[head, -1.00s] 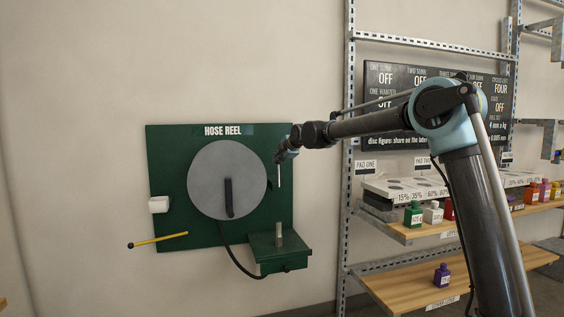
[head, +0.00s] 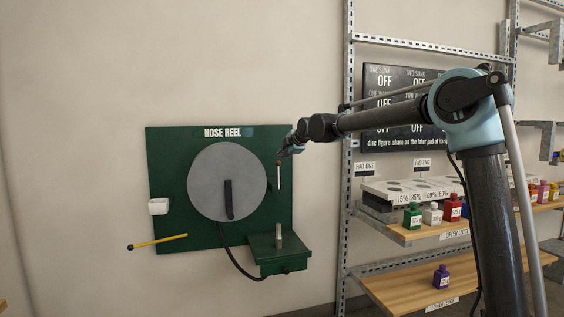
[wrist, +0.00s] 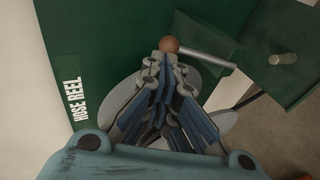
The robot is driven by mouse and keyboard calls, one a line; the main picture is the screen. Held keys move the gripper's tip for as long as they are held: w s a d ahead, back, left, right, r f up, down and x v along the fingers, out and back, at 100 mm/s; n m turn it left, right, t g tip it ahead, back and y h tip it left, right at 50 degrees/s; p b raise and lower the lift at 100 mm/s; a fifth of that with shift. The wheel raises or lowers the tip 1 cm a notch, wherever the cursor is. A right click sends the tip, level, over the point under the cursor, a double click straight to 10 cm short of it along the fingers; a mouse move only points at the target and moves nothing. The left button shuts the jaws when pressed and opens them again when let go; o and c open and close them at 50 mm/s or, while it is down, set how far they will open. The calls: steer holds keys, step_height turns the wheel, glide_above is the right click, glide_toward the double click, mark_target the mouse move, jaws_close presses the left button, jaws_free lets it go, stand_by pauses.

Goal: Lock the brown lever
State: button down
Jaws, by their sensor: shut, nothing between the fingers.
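The brown lever is a pale metal rod (head: 278,178) with a round brown knob, on the right side of the green hose reel board (head: 166,190). In the head view the rod is upright, its knob end at the top. In the wrist view the brown knob (wrist: 170,45) lies just beyond my fingertips, and the rod (wrist: 208,56) runs off to the right. My gripper (head: 280,155) is at the lever's top end. In the wrist view its fingers (wrist: 163,62) are shut together with nothing between them. I cannot tell whether they touch the knob.
A grey reel disc (head: 206,170) with a dark handle is left of the lever. A green box (head: 283,262) with a metal post juts out below it. A yellow bar (head: 160,241) sticks out at lower left. Metal shelving (head: 349,110) stands to the right.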

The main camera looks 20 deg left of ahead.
steer(key=v, duration=0.8)
steer(key=shift+r, duration=0.4)
steer(key=d+f+m+h, duration=0.2)
steer(key=d+f+m, duration=0.1)
steer(key=d, duration=0.9)
steer(key=d+f+m+h, duration=0.1)
steer(key=d+f+m, duration=0.3)
steer(key=d, duration=0.7)
steer(key=s+d+f+m+h, duration=0.1)
steer(key=s+d+f+m, duration=0.15)
steer(key=d, duration=0.45)
steer(key=s+d+f+m+g+h, duration=0.1)
steer(key=s+d+f+m, duration=0.15)
steer(key=d, duration=0.35)
steer(key=s+d+f+m+h, duration=0.1)
steer(key=s+d+f, duration=0.1)
steer(key=d+f, duration=0.35)
steer(key=s+d+f+m+g+h, duration=0.1)
steer(key=s+d+f+m+g, duration=0.1)
steer(key=s+d+f+m, duration=0.5)
steer(key=s+d+f+m+g+h, duration=0.2)
steer(key=s+d+f+m, duration=0.5)
steer(key=s+d+f, duration=0.8)
steer(key=s, duration=0.5)
steer(key=shift+d+f+h, duration=0.3)
steer(key=shift+s, duration=0.15)
